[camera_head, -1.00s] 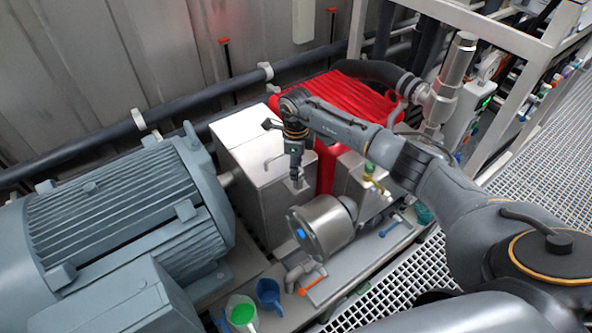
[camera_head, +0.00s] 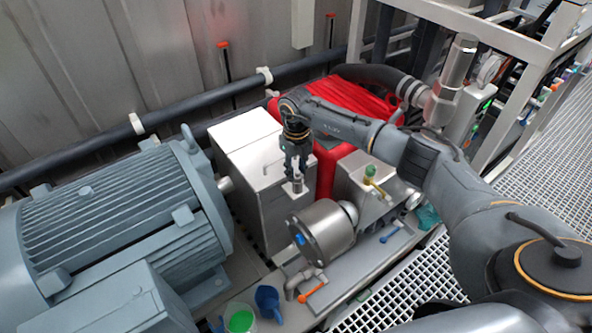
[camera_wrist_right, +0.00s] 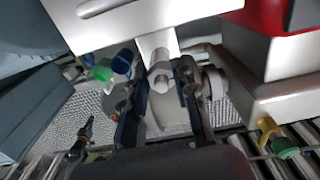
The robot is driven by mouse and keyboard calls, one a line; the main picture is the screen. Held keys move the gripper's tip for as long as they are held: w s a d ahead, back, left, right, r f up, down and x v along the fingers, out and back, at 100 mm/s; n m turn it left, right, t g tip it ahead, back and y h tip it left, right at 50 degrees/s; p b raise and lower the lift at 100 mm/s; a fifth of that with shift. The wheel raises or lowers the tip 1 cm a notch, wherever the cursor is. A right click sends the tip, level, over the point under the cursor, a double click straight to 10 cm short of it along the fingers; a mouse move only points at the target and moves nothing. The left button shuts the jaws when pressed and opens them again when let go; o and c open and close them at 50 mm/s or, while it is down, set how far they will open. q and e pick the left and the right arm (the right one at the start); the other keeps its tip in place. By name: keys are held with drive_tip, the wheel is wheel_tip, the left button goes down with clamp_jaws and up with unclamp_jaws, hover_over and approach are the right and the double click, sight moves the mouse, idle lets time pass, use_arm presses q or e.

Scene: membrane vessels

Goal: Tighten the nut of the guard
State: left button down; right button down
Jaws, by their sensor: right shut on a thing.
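The guard (camera_head: 243,150) is a pale metal box between the blue-grey motor and the red housing. A small tab sticks out from its right side, and the silver nut (camera_head: 297,186) is there. My right gripper (camera_head: 297,178) points down over the tab, with its fingers shut on the nut. In the right wrist view the nut (camera_wrist_right: 160,77) sits between the dark fingers, just below the tab of the guard (camera_wrist_right: 130,14). The fingers hide part of the nut's sides. My left gripper is not in view.
The motor (camera_head: 120,215) fills the left. The red housing (camera_head: 355,95) stands behind my right arm. A steel cylinder (camera_head: 325,230) lies just below the gripper. A green cup (camera_head: 240,318) and a blue cup (camera_head: 268,299) stand at the front. Metal grating (camera_head: 535,150) lies right.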

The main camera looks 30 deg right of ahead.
sight(296, 173)
idle(0.4)
drive_tip(key=c, duration=1)
unclamp_jaws()
drive_tip(key=shift+c, duration=0.2)
wheel_tip(296, 173, up, 12)
